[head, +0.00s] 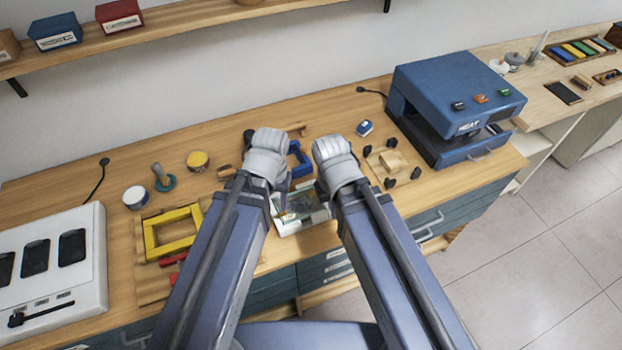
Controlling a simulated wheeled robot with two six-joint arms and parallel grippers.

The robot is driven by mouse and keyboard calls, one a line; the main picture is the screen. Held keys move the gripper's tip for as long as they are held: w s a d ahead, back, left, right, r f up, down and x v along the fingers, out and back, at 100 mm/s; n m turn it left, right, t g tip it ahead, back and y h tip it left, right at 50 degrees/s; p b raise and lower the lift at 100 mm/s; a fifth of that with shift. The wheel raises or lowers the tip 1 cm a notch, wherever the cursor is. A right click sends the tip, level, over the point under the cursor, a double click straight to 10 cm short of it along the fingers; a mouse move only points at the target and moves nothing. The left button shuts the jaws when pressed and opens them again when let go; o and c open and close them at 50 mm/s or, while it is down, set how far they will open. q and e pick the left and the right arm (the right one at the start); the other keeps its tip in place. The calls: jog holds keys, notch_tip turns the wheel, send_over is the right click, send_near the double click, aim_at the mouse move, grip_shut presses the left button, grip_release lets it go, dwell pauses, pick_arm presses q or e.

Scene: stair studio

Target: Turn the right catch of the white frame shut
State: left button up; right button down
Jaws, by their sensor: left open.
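The white frame (311,222) lies on the wooden bench near its front edge, in the gap between my two arms. A greenish picture shows inside it. Its left and right sides are partly hidden by my arms, and I cannot make out its right catch or how that catch is turned. My left gripper (284,192) points down over the left part of the frame, mostly hidden behind its own wrist. It is open, and I see nothing held in it. My right wrist is above the right side of the frame; the right gripper's fingers are hidden behind it.
A yellow frame (150,240) is at left, and a wooden piece with black knobs (391,162) at right. A blue heat press (455,90) stands at back right. A white panel (90,270) is at far left.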

pick_arm(q)
jog(key=w+a+n, duration=0.1)
jog(key=w+a, duration=0.2)
jog(key=n, duration=0.2)
send_over(312, 191)
jog(key=shift+r+h+p, duration=0.3)
jog(key=shift+r+p, duration=0.15)
notch_tip(312, 191, down, 8)
jog(key=b, duration=0.8)
pick_arm(e)
jog(key=f, duration=0.7)
jog(key=shift+w, duration=0.2)
pick_arm(q)
jog(key=shift+r, duration=0.1)
pick_arm(e)
jog(key=shift+r, duration=0.1)
pick_arm(q)
jog(key=shift+c, duration=0.3)
grip_shut()
